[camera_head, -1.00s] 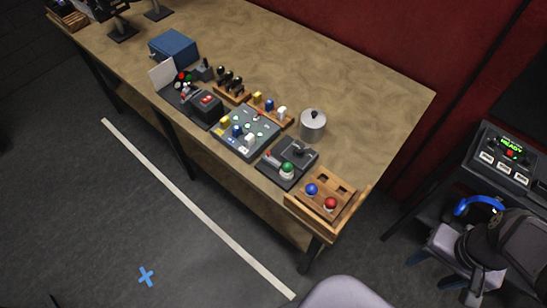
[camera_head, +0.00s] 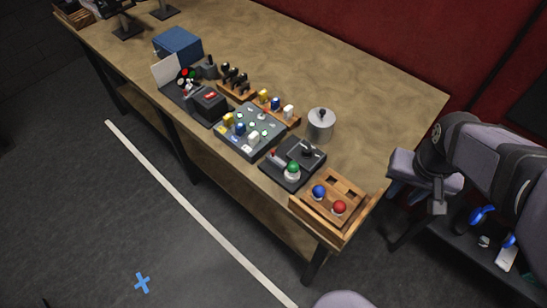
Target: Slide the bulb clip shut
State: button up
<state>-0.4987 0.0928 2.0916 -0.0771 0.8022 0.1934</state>
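On the near right part of the bench, a dark square base (camera_head: 281,177) carries a green bulb (camera_head: 293,169) in a pale holder, a small red-tipped lever (camera_head: 273,155) and a dark clip-like part (camera_head: 307,151). At this size I cannot tell whether that part is the bulb clip, or whether it is open or shut. My arm reaches in from the right edge. The dark piece hanging from it, which looks like my gripper (camera_head: 438,196), is right of the bench and well apart from the base. Its fingers are not clear.
A wooden tray (camera_head: 350,232) with a blue and a red ball stands at the bench's right end. A metal pot (camera_head: 320,125) stands behind the base. A grey button panel (camera_head: 240,150) is left of it. The back of the bench (camera_head: 340,70) is clear.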

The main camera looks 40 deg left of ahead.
jog(key=s+a+f+n+t+y+b, duration=0.1)
jog(key=a+n+b, duration=0.1)
jog(key=a, duration=0.7)
jog(key=s+a+f+n+b, duration=0.1)
jog(key=a+b, duration=0.1)
jog(key=a, duration=0.8)
jog(key=n+y+b, duration=0.2)
jog(key=b, duration=0.1)
send_near(273, 151)
jog(key=f, duration=0.1)
jog(key=shift+p+x, duration=0.85)
jog(key=shift+x, duration=2.85)
jog(key=shift+a, duration=0.1)
jog(key=shift+c, duration=0.5)
grip_shut()
